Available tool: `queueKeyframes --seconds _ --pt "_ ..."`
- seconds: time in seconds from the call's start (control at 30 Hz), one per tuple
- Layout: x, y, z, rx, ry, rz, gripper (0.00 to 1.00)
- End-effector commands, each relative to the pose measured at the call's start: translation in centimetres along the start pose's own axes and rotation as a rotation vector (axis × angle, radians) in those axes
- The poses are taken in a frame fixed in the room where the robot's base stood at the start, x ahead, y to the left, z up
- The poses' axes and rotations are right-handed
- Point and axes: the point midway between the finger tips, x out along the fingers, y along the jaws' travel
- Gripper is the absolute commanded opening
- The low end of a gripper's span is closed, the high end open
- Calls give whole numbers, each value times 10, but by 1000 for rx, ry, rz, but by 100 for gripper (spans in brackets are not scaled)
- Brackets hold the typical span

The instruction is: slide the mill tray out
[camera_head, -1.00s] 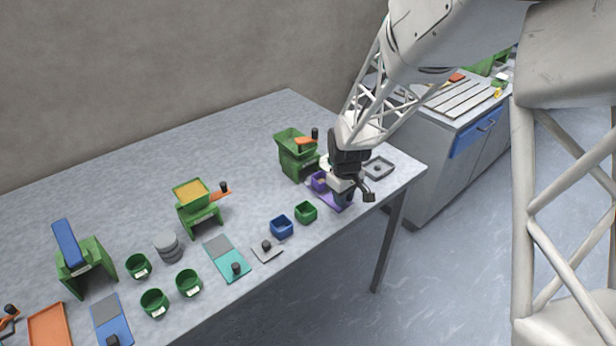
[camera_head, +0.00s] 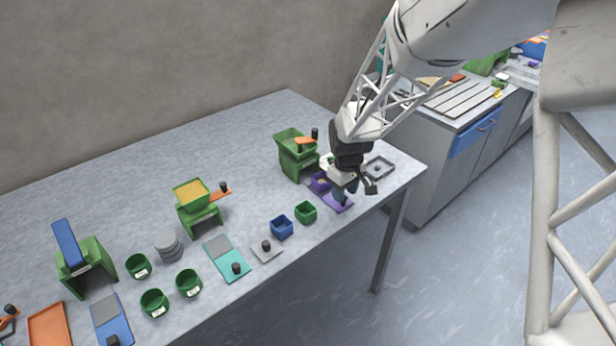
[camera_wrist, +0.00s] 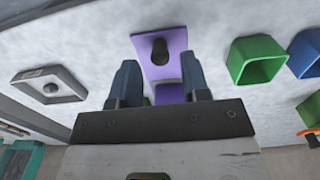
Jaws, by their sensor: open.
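The green mill (camera_head: 290,143) stands near the table's right end, with an orange part and a black knob at its top. My gripper (camera_head: 345,190) is open above the tray's front part. In the wrist view, the tray (camera_wrist: 178,42) and its dark knob (camera_wrist: 160,48) show beyond my spread fingers (camera_wrist: 160,82). Nothing is gripped.
A green cup (camera_head: 306,212) and a blue cup (camera_head: 281,227) stand left of the tray. A grey square dish (camera_head: 379,168) lies to the right, near the table edge. A second green mill (camera_head: 199,205) and several trays and cups stand farther left.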

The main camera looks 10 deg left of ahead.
Motion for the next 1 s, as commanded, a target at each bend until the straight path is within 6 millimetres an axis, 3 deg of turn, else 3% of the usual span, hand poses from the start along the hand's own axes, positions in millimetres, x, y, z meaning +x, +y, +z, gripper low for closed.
queueKeyframes --seconds 0.6,1.0 --pt "-43 0 0 0 1 1 43" --pt "-49 0 0 0 0 0 43"
